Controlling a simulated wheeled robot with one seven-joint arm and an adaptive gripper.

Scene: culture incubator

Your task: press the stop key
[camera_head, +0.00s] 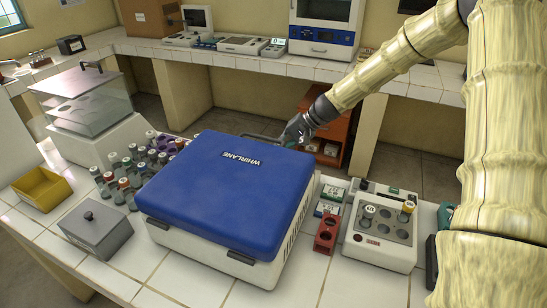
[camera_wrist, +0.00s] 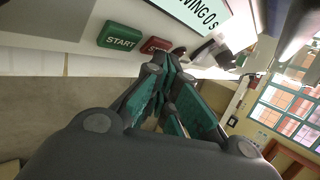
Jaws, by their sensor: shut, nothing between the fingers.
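The stop key is the red key (camera_wrist: 154,45) beside the green START key (camera_wrist: 120,37) on a white panel in the wrist view. My fingers partly cover the red key, so its label is mostly hidden. My gripper (camera_wrist: 168,62) is shut and empty, its tips just below and right of the red key. I cannot tell whether they touch it. In the head view, my gripper (camera_head: 291,136) is at the far edge of the blue-lidded WHIRLANE machine (camera_head: 230,185). The lid is closed, and the keys are hidden there.
On the bench, a rack of tubes (camera_head: 130,175), a grey box (camera_head: 97,233) and a yellow tray (camera_head: 42,189) are left of the machine. A white block heater (camera_head: 380,246) and a red holder (camera_head: 326,235) are right.

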